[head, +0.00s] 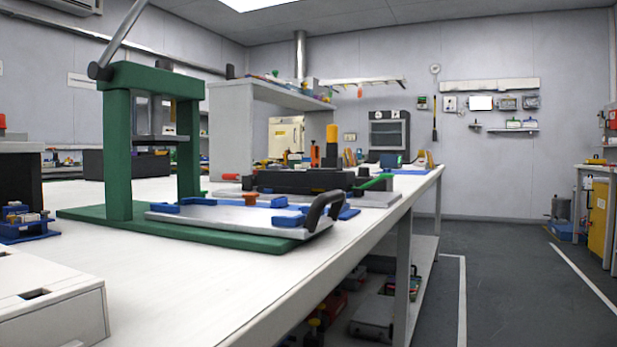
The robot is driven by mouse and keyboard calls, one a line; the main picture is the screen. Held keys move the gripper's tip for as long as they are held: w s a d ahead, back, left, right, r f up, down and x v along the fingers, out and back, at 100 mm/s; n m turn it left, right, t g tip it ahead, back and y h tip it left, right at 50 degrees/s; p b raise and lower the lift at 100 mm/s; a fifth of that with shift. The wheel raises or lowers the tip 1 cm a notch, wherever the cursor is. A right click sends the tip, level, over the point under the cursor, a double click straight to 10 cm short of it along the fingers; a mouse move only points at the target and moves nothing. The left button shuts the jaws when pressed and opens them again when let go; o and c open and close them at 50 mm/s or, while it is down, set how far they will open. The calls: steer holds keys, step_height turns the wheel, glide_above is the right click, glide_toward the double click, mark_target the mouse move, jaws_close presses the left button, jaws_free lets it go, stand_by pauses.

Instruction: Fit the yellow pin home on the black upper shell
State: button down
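A long black part (297,181), which looks like the black upper shell, lies on a grey plate on the white bench, behind the green press. My gripper is not in view.
A green press (119,155) with a silver lever stands at the left front. A silver tray (226,216) with blue corner blocks and a black handle lies on its base. A green handle (375,183) juts out right of the black part. The floor aisle at right is clear.

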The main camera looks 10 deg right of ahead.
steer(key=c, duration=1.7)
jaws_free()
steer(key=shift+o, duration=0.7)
